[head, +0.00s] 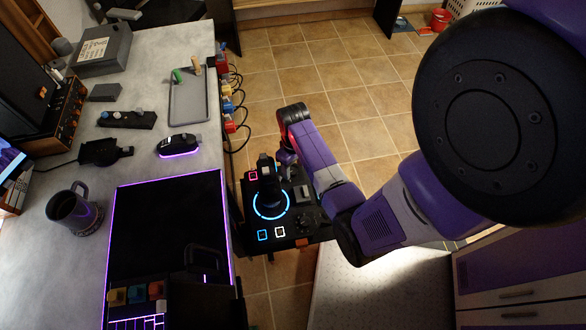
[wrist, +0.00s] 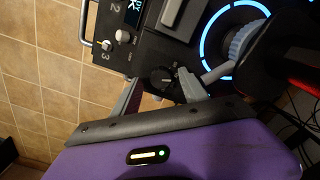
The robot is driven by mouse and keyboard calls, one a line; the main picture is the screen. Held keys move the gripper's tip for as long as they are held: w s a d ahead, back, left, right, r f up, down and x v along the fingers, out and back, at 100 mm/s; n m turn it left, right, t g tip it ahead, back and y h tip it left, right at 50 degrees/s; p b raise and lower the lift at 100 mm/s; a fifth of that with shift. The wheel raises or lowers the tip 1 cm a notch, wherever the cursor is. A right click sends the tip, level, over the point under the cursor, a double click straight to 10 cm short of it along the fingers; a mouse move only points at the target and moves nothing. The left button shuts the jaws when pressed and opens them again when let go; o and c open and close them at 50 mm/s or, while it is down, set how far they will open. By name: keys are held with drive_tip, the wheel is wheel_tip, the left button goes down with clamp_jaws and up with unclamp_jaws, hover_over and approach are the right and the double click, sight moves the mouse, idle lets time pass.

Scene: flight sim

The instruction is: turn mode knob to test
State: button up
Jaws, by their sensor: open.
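The black control panel (head: 290,239) with a joystick and a glowing blue ring (head: 271,204) stands beside the desk. In the wrist view the panel (wrist: 150,55) shows a dark round knob (wrist: 162,77) with a light mark, and white-topped knobs (wrist: 124,37) near the labels 2 and 3. I cannot read any mode or TEST label. My gripper (wrist: 159,78) is open, its two grey fingers apart on either side of the dark knob; contact cannot be told.
The desk (head: 135,165) on the left holds a mug (head: 74,207), a tray (head: 190,100) and a dark screen. Cables hang along its edge. The tiled floor (head: 330,80) beyond is clear.

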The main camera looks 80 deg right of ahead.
drive_tip(key=shift+f, duration=0.65)
clamp_jaws()
drive_tip(key=shift+r+m+p, duration=0.1)
drive_tip(key=shift+m+p, duration=0.2)
drive_tip(key=m+p, duration=0.1)
drive_tip(key=m, duration=0.1)
drive_tip(key=shift+w+r+m+p, duration=0.1)
drive_tip(key=shift+m+p, duration=0.2)
drive_tip(key=shift+p, duration=0.1)
drive_tip(key=shift+m+p, duration=1)
drive_tip(key=shift+m, duration=1.2)
